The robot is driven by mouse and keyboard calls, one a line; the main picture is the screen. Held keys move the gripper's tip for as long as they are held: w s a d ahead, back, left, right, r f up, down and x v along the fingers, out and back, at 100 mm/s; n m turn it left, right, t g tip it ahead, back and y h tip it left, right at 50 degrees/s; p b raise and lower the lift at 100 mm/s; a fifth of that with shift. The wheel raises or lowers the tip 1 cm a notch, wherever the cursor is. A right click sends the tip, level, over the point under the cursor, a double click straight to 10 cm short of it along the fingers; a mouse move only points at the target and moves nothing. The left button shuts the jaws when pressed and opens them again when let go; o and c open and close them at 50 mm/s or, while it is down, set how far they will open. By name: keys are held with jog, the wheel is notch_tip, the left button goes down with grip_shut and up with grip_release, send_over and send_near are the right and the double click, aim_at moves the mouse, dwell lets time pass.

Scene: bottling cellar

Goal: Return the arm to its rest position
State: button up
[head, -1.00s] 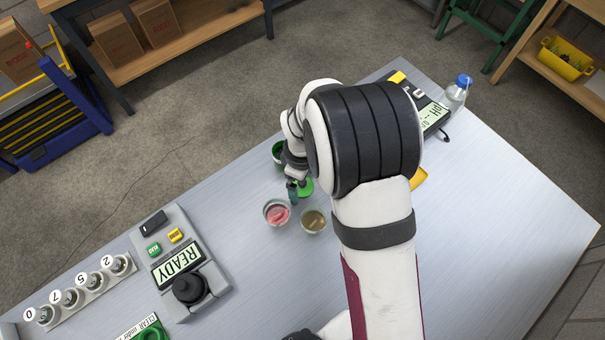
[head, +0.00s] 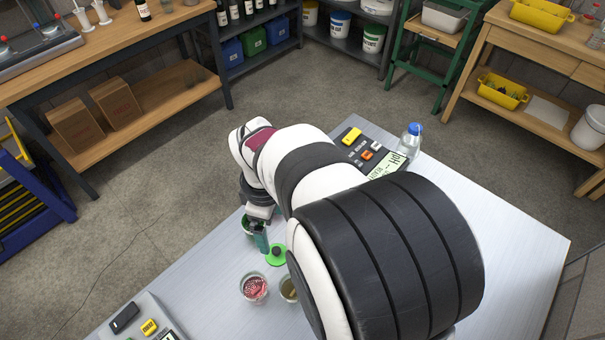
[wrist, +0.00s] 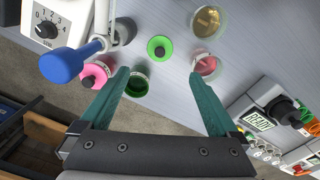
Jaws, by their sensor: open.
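My gripper (wrist: 160,78) is open, its two teal fingers spread wide with nothing held between them. In the head view my gripper (head: 261,238) points down over the far-left edge of the pale table (head: 205,290), beside a green-rimmed pot (head: 246,226) that it partly covers. In the wrist view that pot (wrist: 137,86) shows between the fingers, near the left one. My arm folds across the table in the head view and hides much of its middle and right.
A green knobbed lid (head: 277,256), a dish with red contents (head: 254,288) and an olive-filled dish (head: 288,289) lie close by. A pH meter (head: 370,152) and a blue-capped bottle (head: 410,140) stand at the back.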

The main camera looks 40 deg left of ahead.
jog(key=w+a+r+m+y, duration=0.1)
jog(key=w+a+m+y, duration=0.2)
jog(key=w+m, duration=0.35)
jog(key=w+d+r+m+h, duration=0.15)
jog(key=d+r+m, duration=0.25)
jog(key=d, duration=0.5)
jog(key=w+d+r+m+y, duration=0.1)
jog(key=w+d+r+m, duration=0.2)
jog(key=d, duration=0.7)
jog(key=s+d+r+m, duration=0.1)
jog(key=s+d+m, duration=1.4)
jog(key=d, duration=0.3)
jog(key=shift+s+h, duration=0.25)
jog(key=shift+h, duration=0.1)
